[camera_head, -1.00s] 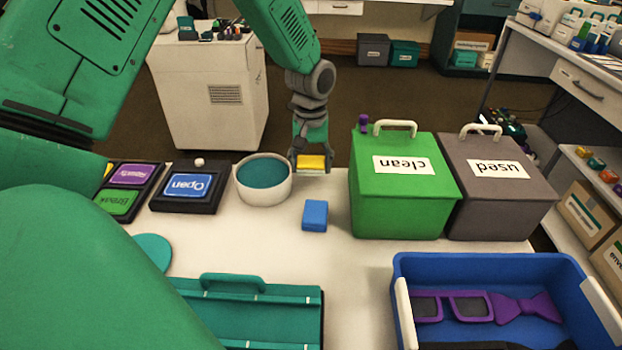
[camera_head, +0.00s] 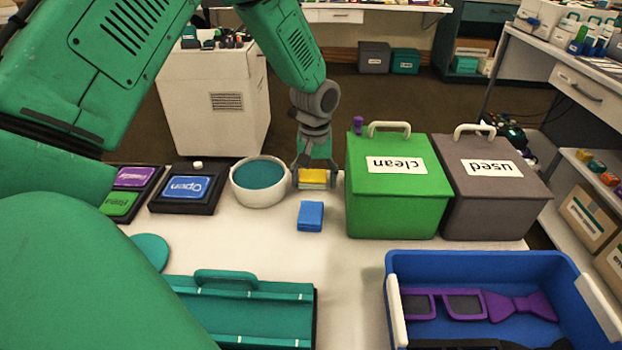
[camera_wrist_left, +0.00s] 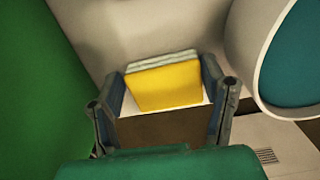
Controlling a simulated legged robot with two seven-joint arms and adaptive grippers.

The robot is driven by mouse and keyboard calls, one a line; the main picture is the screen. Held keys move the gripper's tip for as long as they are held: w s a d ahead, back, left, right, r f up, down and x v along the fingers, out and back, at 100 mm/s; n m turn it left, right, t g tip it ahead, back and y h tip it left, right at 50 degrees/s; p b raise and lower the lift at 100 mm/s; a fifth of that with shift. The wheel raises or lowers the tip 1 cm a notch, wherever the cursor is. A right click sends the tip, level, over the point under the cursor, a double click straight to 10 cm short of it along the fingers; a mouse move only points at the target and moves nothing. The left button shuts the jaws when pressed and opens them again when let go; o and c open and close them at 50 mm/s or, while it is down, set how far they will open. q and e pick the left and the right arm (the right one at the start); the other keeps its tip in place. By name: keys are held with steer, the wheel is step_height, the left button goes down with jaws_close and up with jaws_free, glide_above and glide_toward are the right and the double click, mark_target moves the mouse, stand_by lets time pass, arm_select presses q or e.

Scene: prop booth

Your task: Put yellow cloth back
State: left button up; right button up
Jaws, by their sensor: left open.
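The yellow cloth (camera_head: 312,177) is a small folded block on the white table, behind the blue cloth (camera_head: 311,216) and between the white bowl and the green box. In the left wrist view the yellow cloth (camera_wrist_left: 165,84) shows with a pale layer along one edge. My left gripper (camera_head: 314,180) is over it, with one finger on each side. In the left wrist view its fingers (camera_wrist_left: 165,105) are apart, with gaps beside the cloth. The green box labelled clean (camera_head: 396,208) and the grey box labelled used (camera_head: 492,208) are both lidded. My right gripper is not in view.
The white bowl (camera_head: 261,195) with teal contents stands close left of my left gripper. Panels with an Open button (camera_head: 183,188) and other buttons lie further left. A blue tray (camera_head: 480,262) with purple props and a teal case (camera_head: 245,310) occupy the front.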

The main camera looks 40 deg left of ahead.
mark_target(311, 175)
arm_select(q)
steer(key=r, duration=0.2)
steer(key=shift+d+r+p, duration=0.35)
steer(key=r, duration=0.2)
steer(key=a+r+p, duration=0.1)
steer(key=r, duration=0.2)
steer(key=r+p, duration=0.1)
steer(key=r, duration=0.1)
steer(key=shift+a+r, duration=0.35)
steer(key=shift+a, duration=0.05)
steer(key=shift+d+r, duration=0.7)
steer(key=shift+r, duration=0.2)
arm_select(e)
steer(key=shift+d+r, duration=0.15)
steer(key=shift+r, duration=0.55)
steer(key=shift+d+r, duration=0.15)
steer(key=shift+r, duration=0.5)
